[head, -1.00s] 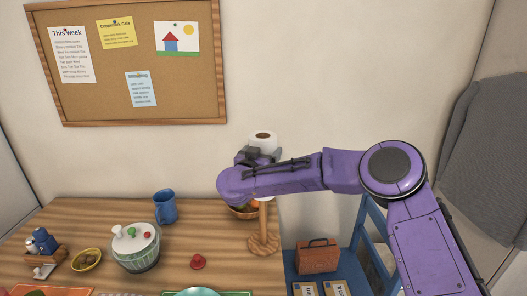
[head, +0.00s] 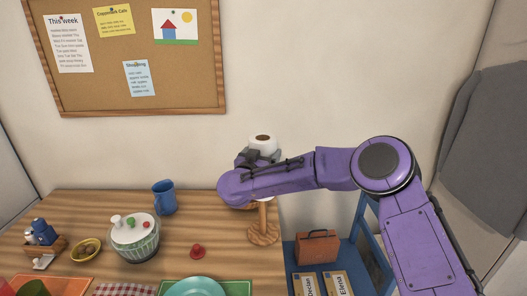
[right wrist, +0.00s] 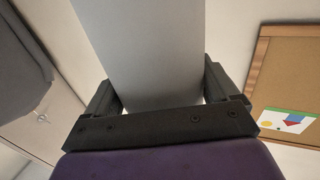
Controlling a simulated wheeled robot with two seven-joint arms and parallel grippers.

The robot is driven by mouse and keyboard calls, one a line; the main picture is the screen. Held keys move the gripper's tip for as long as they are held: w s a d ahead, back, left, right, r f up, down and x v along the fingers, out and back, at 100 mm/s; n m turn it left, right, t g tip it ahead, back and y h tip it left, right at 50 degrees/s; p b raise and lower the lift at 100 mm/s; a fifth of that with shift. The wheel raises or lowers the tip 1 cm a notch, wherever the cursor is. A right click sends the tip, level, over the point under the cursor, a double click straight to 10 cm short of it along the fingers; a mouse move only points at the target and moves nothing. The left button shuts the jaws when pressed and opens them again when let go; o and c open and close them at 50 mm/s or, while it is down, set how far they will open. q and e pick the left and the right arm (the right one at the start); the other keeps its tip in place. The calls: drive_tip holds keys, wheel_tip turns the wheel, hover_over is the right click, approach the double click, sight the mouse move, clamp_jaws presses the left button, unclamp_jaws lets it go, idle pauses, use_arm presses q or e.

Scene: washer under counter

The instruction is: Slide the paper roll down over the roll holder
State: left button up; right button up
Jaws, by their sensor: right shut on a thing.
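The white paper roll (head: 263,143) with its brown core hole is held upright at the back right of the table. My right gripper (head: 252,158) is shut on it; in the right wrist view the roll (right wrist: 150,50) fills the space between the two fingers (right wrist: 160,95). The wooden roll holder (head: 263,234) stands on the table below, its round base and lower post showing. The upper post is hidden behind my right arm, so I cannot tell whether its tip is inside the roll. My left gripper is not in view.
A blue mug (head: 163,196), a lidded bowl (head: 135,238), a yellow dish (head: 86,250) and a red knob-like thing (head: 197,251) stand to the left. A plate (head: 196,290) lies at the front. A blue chair (head: 310,258) with a brown case (head: 317,246) is at the right.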

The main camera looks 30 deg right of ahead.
drive_tip(key=shift+f+b, duration=1.7)
drive_tip(key=shift+f, duration=2.4)
wheel_tip(320, 180, down, 10)
drive_tip(key=b, duration=0.5)
drive_tip(key=shift+r, duration=0.25)
drive_tip(key=o, duration=1.1)
drive_tip(key=shift+r, duration=0.1)
drive_tip(key=shift+o, duration=0.2)
drive_tip(key=b+v, duration=0.1)
drive_tip(key=v, duration=0.9)
drive_tip(key=shift+s+a, duration=0.15)
drive_tip(key=shift+a, duration=0.1)
